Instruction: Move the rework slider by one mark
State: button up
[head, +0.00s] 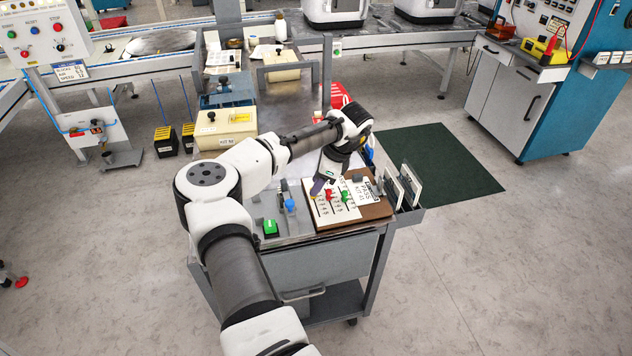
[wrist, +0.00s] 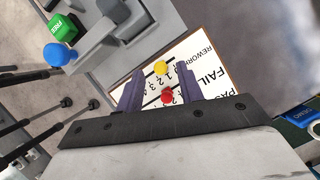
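A white slider board (head: 348,213) on a brown base lies on the cart top, with red (head: 330,195) and green (head: 345,196) knobs in numbered slots. In the wrist view the board's words REWORK, FAIL and part of PASS show. The yellow knob (wrist: 160,68) is in the row by REWORK, and the red knob (wrist: 167,97) is in the row by FAIL. My gripper (head: 319,186) is over the board's left part; in the wrist view its two dark fingers (wrist: 160,86) are apart, with both knobs seen between them. I cannot tell the height above the knobs.
A blue knob (head: 290,205) and a green block (head: 270,227) are left of the board. Upright white panels (head: 403,187) stand at the cart's right edge. A cream box (head: 226,127) sits behind my arm. A dark green mat (head: 440,160) lies on the floor.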

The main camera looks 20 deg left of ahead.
jog(key=shift+a+f, duration=0.25)
jog(key=shift+f, duration=0.4)
grip_shut()
